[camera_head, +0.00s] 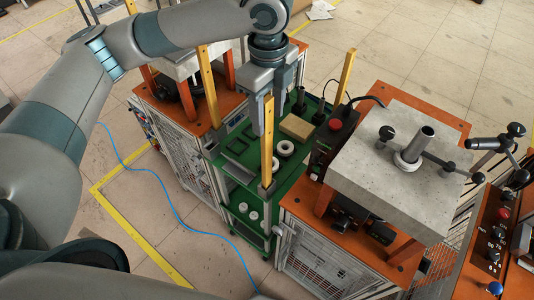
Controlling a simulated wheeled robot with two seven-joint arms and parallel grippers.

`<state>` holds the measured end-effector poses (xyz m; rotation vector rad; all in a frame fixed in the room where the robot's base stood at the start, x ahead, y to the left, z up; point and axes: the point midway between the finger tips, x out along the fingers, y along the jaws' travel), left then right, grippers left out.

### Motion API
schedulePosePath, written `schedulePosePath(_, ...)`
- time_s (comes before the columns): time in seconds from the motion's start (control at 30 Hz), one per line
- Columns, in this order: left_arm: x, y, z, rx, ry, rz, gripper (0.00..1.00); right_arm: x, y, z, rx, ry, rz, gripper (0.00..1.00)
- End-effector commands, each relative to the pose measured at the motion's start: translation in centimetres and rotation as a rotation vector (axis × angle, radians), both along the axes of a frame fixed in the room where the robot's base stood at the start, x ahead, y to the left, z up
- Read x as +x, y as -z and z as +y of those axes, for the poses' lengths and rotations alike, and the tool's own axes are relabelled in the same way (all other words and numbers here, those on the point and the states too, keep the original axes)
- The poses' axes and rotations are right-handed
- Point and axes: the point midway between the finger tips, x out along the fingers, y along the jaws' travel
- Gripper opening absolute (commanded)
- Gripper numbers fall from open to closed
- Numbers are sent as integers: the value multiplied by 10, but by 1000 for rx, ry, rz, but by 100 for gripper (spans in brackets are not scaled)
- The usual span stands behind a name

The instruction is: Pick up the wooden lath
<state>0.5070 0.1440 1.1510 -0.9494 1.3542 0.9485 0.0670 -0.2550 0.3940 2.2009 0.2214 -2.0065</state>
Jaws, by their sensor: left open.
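Yellow upright wooden laths stand around the green cart: one at its near corner (267,145), one at the left (208,88) and one at the back right (346,72). I cannot tell which one the task names. My left gripper (267,110) points down over the cart, open. The top of the near lath overlaps its fingers in the picture; whether it is between them or in front of them I cannot tell. My right gripper is not in view.
The green cart (236,172) carries a tan block (296,127), white rings (285,148) and dark tool holders. A red-buttoned box (335,124) stands beside it. A concrete-topped orange station (370,178) is on the right, another orange station (165,100) on the left. A blue cable (178,212) crosses the floor.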

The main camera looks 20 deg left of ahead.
Motion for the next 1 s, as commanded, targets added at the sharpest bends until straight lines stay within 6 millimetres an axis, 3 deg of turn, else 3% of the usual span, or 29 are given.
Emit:
schedulePosePath(0.17, -6, 17, 3, 2, 0, 5, 45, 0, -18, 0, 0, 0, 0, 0)
schedulePosePath(0.4, -5, 41, 4, 1, 0, 1, 45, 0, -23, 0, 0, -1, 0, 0)
schedulePosePath(0.87, -5, 43, 3, 1, 1, 0, 45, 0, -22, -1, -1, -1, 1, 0)
schedulePosePath(1.0, -5, 43, 3, 1, 1, 0, 17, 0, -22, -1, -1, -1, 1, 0)
